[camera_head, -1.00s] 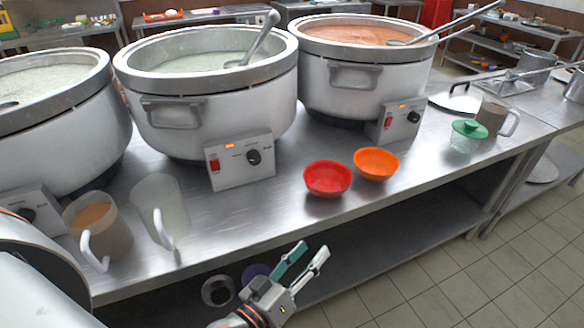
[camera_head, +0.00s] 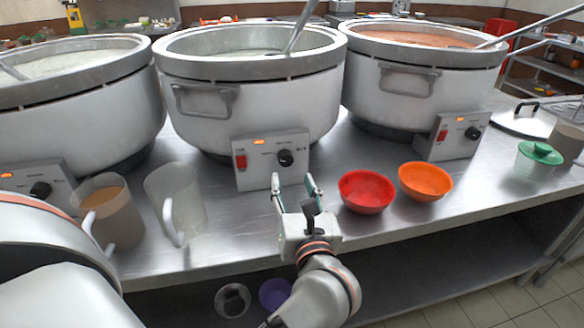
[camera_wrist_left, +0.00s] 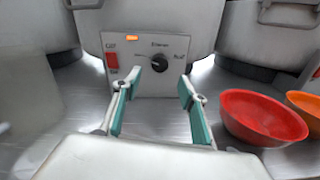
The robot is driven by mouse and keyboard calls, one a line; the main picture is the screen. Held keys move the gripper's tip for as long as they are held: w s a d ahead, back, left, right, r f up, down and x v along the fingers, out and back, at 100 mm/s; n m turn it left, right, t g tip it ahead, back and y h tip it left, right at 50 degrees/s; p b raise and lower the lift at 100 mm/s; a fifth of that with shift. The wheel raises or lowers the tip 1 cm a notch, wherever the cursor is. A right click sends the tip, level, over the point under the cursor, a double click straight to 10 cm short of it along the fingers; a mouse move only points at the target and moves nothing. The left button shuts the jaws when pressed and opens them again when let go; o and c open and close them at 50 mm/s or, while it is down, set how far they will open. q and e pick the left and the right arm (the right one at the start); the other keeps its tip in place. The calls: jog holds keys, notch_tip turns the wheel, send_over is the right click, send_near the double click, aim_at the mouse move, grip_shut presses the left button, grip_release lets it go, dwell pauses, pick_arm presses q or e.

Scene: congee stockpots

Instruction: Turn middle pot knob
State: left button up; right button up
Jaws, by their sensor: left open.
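The middle pot (camera_head: 255,105) stands on the steel table, with a pale control box (camera_head: 268,158) at its front. The box carries a black knob (camera_head: 286,158), a red switch and a lit orange lamp. In the left wrist view the knob (camera_wrist_left: 159,63) shows beyond and between the fingertips. My left gripper (camera_head: 296,186) is open and empty, just in front of the control box and apart from the knob. It also shows in the left wrist view (camera_wrist_left: 153,88). My right gripper is not in view.
A red bowl (camera_head: 366,192) and an orange bowl (camera_head: 425,181) stand right of my left gripper. A clear jug (camera_head: 176,203) and a jug with brown contents (camera_head: 112,212) stand to the left. Pots (camera_head: 75,110) and (camera_head: 415,85) flank the middle one.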

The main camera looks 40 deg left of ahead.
aim_at(286, 162)
pick_arm(q)
jog(key=x, duration=0.7)
jog(key=shift+w+a, duration=0.2)
jog(key=shift+a, duration=0.1)
jog(key=c, duration=1.1)
